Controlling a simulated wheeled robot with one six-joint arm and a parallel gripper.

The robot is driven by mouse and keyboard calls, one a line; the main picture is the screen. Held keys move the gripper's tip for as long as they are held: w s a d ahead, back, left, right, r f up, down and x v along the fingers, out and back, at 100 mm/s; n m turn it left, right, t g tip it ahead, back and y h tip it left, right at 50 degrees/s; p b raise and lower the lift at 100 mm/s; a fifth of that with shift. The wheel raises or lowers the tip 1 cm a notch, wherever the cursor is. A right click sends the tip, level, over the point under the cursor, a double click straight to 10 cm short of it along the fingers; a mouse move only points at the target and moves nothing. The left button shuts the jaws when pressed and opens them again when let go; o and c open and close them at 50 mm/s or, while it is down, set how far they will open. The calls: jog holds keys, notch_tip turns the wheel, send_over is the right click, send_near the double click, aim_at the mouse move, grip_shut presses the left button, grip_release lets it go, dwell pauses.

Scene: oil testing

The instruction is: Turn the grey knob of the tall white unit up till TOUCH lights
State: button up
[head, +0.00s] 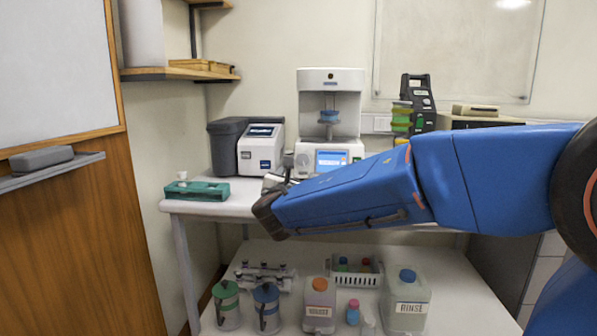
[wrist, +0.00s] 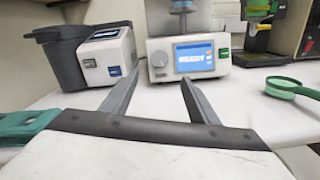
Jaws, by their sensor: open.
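The tall white unit (head: 345,88) stands at the back of the white table, with a blue cup-like part in its upper bay. Its screen (wrist: 195,57) is lit blue and appears to read READY. The round grey knob (wrist: 159,58) is left of the screen; it also shows in the head view (head: 303,160). I cannot read a lit TOUCH. My gripper (wrist: 160,77) is open and empty, its fingers pointing toward the unit's front, apart from the knob. In the head view my gripper (head: 279,180) is low in front of the unit, partly hidden by my arm.
A grey-and-white device (head: 260,148) stands left of the unit. A teal tray (head: 197,191) lies at the table's left edge. A green-handled round item (wrist: 288,87) lies to the right. Bottles and jugs, including RINSE (head: 405,302), stand on the lower shelf.

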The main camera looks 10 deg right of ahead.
jog(key=shift+v, duration=1)
jog(key=shift+a, duration=0.25)
